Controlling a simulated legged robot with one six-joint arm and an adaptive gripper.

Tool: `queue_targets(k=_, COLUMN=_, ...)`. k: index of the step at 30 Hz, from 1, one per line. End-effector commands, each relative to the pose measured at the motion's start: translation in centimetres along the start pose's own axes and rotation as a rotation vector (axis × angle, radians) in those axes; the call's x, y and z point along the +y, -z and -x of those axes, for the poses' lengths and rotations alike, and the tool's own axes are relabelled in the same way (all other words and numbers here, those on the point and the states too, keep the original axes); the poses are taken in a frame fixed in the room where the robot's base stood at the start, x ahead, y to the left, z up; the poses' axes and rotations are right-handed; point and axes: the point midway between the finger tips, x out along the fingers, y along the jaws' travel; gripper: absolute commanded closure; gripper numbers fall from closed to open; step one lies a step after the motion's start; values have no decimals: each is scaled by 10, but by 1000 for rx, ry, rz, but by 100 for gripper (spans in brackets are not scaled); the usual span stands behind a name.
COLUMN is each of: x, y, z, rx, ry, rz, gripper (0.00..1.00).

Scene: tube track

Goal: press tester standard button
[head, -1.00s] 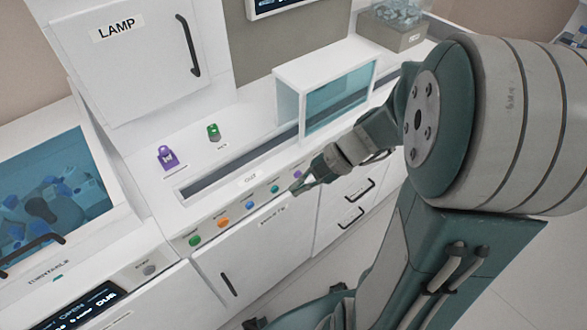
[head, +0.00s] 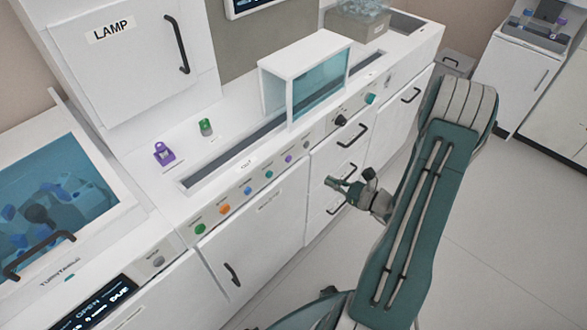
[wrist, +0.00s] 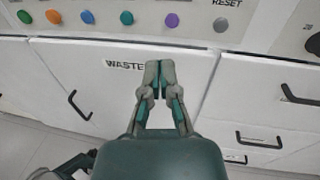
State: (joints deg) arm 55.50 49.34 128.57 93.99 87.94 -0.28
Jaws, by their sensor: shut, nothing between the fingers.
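A row of coloured buttons runs along the front panel below the slot: green (head: 200,228), orange (head: 225,208), blue (head: 248,189), teal (head: 269,174), purple (head: 288,158) and grey (head: 306,145). The wrist view shows the grey button (wrist: 220,25) under the word RESET. Farther right are a black knob (head: 340,120) and another teal button (head: 371,98). No label reading "standard" is legible. My gripper (head: 335,183) is shut and empty, in front of the drawers and apart from the panel. In the wrist view its fingertips (wrist: 158,65) appear over the WASTE door, below the buttons.
A clear-sided box (head: 318,80) stands over the slot. A purple item (head: 164,153) and a green item (head: 206,127) stand on the counter. Door and drawer handles (head: 354,134) project from the front. Open floor (head: 500,220) lies to the right.

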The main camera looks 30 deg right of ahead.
Motion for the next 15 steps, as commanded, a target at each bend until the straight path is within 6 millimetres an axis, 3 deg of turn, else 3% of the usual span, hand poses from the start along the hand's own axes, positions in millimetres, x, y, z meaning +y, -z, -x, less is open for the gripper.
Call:
queue_targets(k=5, x=-10, y=14, z=11, rx=-15, ry=78, rz=-43, gripper=100)
queue_targets(k=15, x=-11, y=15, z=10, rx=-16, ry=81, rz=-44, gripper=100)
